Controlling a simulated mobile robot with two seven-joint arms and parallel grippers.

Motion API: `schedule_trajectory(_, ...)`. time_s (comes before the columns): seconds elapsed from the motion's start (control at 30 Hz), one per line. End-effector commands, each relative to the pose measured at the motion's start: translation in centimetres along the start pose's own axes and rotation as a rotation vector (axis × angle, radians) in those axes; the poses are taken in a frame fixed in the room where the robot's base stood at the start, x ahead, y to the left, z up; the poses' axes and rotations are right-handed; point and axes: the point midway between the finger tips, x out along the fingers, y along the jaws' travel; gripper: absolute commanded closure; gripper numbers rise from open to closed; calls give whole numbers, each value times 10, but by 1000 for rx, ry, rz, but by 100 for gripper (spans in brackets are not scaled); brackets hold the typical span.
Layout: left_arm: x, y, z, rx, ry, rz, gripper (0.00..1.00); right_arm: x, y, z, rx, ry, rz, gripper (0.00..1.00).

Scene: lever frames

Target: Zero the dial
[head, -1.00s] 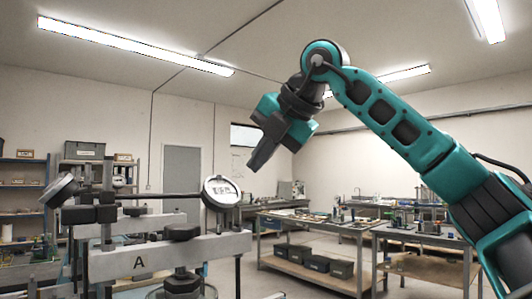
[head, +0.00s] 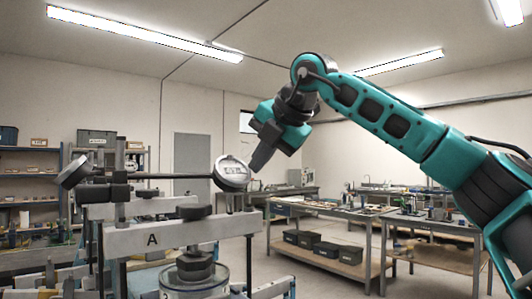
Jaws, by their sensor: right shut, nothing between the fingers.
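A round dial gauge (head: 231,173) with a white face and dark rim sits at the right end of a dark horizontal rod (head: 165,177) in the head view. My right gripper (head: 262,160) is shut and empty, pointing down and left. Its tip shows just above and right of the white-faced dial; whether it touches cannot be told. The dial's reading is too small to make out. My left gripper is not in view.
A clear round vessel with a dark knob (head: 195,265) stands under the crossbar. Workbenches (head: 330,222) with tools and black bins are behind at right. Shelves (head: 30,175) stand at the left. Open floor lies between the frame and the benches.

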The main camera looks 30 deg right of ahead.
Motion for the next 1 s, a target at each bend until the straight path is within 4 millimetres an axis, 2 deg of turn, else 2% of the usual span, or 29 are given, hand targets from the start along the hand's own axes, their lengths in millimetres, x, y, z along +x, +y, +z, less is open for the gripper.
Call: schedule_trajectory(1.0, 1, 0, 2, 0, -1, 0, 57, 3, 3, -6, -5, 6, 0, 100)
